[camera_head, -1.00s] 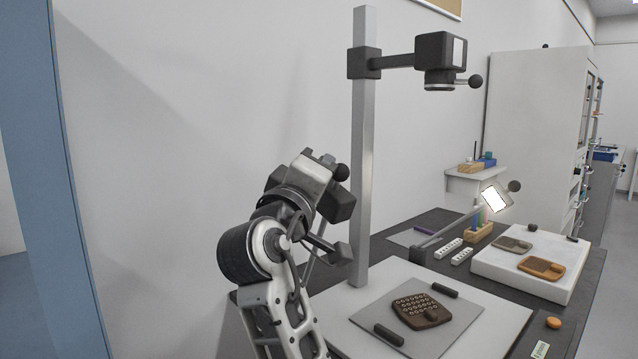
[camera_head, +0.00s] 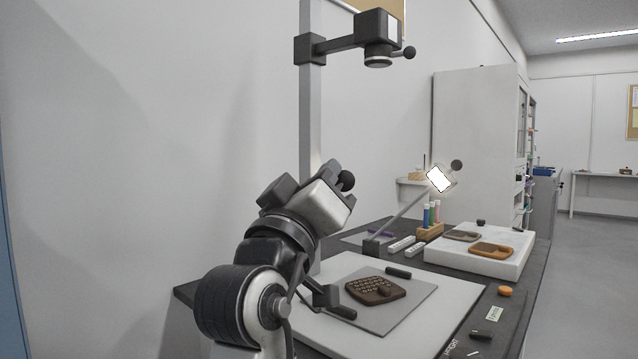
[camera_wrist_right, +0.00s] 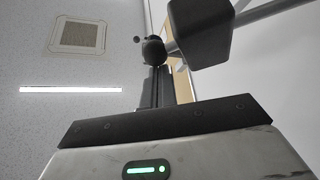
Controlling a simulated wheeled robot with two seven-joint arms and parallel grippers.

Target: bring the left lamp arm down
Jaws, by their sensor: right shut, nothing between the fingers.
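The left lamp is mostly hidden behind my right arm in the head view. Its round black knob (camera_head: 346,180) shows at the upper right of my gripper, and a dark block (camera_head: 337,302) at its foot shows by the stand board. My right gripper (camera_wrist_right: 155,74) is shut and empty, its fingers pointing up at the knob (camera_wrist_right: 153,50) in the wrist view. Whether they touch is unclear. A dark box-shaped head (camera_wrist_right: 202,30) is close above right. The right lamp (camera_head: 440,180) is lit and raised on a slanting arm. My left gripper is out of view.
A grey column (camera_head: 310,120) carries the overhead camera (camera_head: 374,42). A brown sherd (camera_head: 372,290) lies on the grey mat (camera_head: 410,308). Behind are a white tray (camera_head: 470,262) with sherds and a rack of coloured tubes (camera_head: 430,230). A wall is at the left.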

